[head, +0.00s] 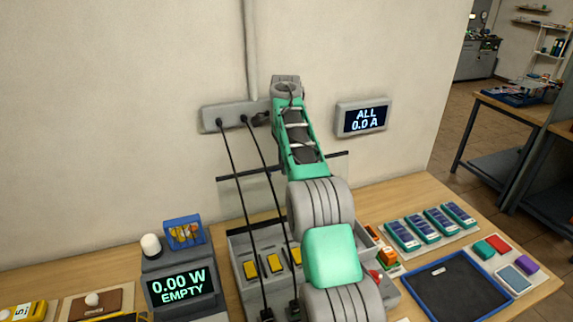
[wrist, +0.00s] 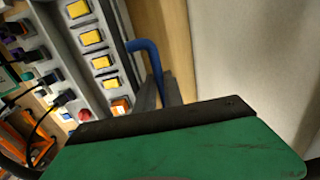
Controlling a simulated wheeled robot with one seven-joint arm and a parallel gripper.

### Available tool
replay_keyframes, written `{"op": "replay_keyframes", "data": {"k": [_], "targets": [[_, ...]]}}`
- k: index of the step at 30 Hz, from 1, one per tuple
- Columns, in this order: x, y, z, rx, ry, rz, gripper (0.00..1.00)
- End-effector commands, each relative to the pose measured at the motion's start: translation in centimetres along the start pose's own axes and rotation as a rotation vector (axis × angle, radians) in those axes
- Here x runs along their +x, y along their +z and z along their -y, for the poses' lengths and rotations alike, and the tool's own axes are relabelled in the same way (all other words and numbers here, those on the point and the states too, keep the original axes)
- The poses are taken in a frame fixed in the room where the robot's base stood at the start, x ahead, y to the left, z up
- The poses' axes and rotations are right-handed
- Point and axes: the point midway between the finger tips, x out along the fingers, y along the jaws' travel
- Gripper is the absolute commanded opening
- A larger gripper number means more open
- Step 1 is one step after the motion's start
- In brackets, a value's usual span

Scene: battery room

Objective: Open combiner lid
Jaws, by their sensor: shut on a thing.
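The combiner (head: 240,264) is a grey box on the bench with yellow switches on top, and it also shows in the wrist view (wrist: 84,65). Behind it, a faint see-through panel (head: 245,200) with a dark bar along its top stands up against the wall; it looks like the lid, raised, though my arm covers its middle. A blue curved handle (wrist: 148,48) rises at the combiner's edge in the wrist view. My gripper (wrist: 160,94) has its dark fingers shut on the handle's end, partly covered by my green housing. In the head view, my arm hides the fingers and handle.
Two black cables hang from the wall socket (head: 205,121) to the combiner, close left of my arm. A wall display (head: 363,117) reads 0.0 A. A meter (head: 180,287) stands left. A dark tray (head: 456,292) and several blue-topped modules (head: 441,223) lie right.

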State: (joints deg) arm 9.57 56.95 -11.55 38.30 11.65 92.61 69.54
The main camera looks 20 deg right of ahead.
Motion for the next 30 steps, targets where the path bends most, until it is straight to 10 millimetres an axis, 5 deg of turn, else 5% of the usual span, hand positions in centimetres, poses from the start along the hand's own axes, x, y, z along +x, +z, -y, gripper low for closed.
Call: {"op": "replay_keyframes", "data": {"k": [5,6,13,22,30], "targets": [[0.1,0.5,0.0,-0.01,0.005,0.002,0.0],[0.1,0.5,0.0,-0.01,0.005,0.002,0.15],[0.0,-0.3,-0.1,0.002,0.003,0.0,0.34],[-0.4,-0.4,-0.1,0.004,0.001,0.0,0.34],[-4.7,-0.2,-1.1,0.004,-0.002,0.0,0.34]]}}
